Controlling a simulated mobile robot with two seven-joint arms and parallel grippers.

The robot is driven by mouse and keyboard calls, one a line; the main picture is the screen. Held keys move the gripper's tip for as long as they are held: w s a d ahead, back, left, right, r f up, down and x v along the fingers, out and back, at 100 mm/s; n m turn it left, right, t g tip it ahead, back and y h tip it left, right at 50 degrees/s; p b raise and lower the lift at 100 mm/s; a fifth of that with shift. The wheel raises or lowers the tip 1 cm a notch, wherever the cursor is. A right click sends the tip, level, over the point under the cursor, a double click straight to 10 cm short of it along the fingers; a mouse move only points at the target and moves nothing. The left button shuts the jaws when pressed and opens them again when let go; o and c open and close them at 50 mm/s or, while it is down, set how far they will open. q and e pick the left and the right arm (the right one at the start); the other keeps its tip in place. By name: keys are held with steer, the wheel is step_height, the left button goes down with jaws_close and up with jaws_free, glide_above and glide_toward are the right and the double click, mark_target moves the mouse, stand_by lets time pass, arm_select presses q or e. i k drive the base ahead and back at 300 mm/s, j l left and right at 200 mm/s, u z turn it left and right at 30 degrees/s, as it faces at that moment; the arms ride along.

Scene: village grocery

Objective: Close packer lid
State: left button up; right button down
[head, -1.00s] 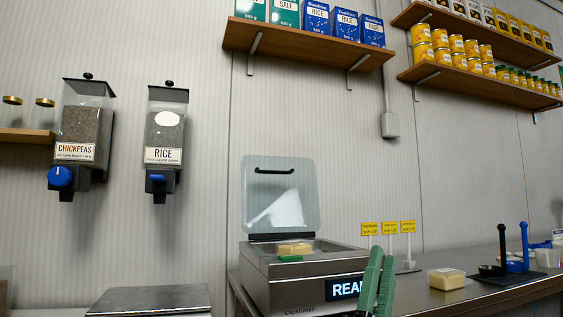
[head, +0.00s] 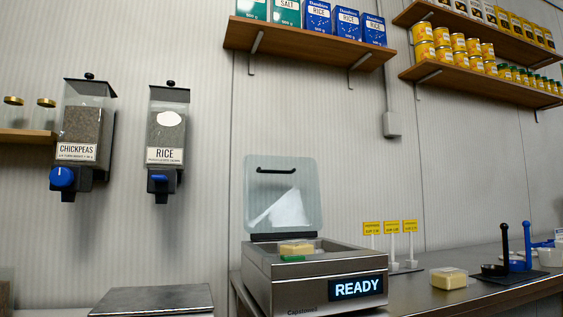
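The packer (head: 290,287) is a metal box on the counter, with a lit display reading READY (head: 357,289). Its clear lid (head: 282,205) stands up open at the back, with a dark handle (head: 275,171) near its upper edge. A yellowish block (head: 297,247) lies inside the open chamber, with a green strip (head: 292,258) in front of it. Neither of my grippers shows in the head view now.
A packaged yellowish block (head: 449,278) sits on the counter (head: 420,297) right of the packer, near yellow price signs (head: 391,228) and a dark mat with scoops (head: 513,275). A metal plate (head: 152,300) is at lower left. Dispensers and shelves (head: 310,42) are on the wall.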

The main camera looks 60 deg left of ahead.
mark_target(308, 233)
steer(key=k+j+u, duration=0.15)
steer(key=j, duration=0.35)
steer(key=j+u, duration=0.1)
steer(key=j, duration=0.45)
steer(key=k+j+u, duration=0.15)
steer(key=j, duration=0.4)
